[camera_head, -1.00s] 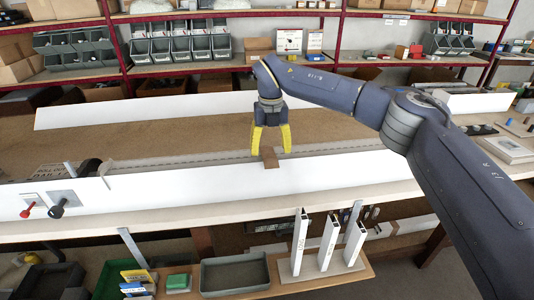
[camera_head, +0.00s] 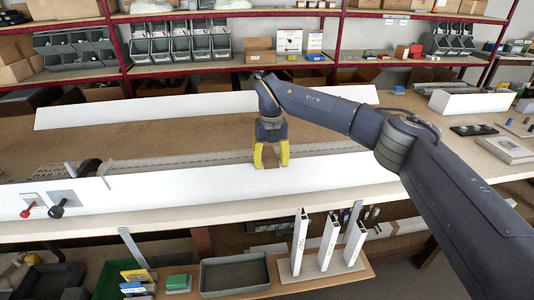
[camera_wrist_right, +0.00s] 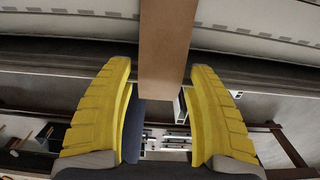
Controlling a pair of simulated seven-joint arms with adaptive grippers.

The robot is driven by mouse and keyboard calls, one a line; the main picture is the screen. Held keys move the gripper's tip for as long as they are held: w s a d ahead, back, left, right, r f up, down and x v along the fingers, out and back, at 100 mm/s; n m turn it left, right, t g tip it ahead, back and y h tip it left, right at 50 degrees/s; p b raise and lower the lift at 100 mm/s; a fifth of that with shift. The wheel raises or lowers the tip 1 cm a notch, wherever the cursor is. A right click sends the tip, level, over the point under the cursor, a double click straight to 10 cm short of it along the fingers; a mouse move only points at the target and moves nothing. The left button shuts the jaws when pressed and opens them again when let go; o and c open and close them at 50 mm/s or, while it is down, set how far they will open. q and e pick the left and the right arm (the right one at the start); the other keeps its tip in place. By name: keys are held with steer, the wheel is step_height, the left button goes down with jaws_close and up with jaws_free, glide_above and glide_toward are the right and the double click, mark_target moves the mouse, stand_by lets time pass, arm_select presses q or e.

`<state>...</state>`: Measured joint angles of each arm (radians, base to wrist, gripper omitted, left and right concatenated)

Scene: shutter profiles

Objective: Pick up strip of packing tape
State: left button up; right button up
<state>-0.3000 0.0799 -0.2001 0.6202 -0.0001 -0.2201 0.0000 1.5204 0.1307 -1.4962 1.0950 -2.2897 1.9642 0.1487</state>
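The strip of packing tape (camera_head: 270,159) is a short brown piece at the white profile on the bench, seen between the fingers in the head view. In the right wrist view the brown strip (camera_wrist_right: 168,45) runs down from the top edge into the gap between the fingers. My right gripper (camera_head: 271,166) is open, with one yellow finger on each side of the strip. In the wrist view a gap shows between the strip and each finger (camera_wrist_right: 160,72). My left gripper is not in view.
The long white profile (camera_head: 150,195) lies along the bench's front edge, another (camera_head: 120,111) farther back. Red and black handled clamps (camera_head: 57,210) sit at the left. Upright profile samples (camera_head: 328,243) and a grey tray (camera_head: 235,274) stand on a lower shelf in front.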

steer(key=c, duration=0.5)
steer(key=shift+r, duration=0.1)
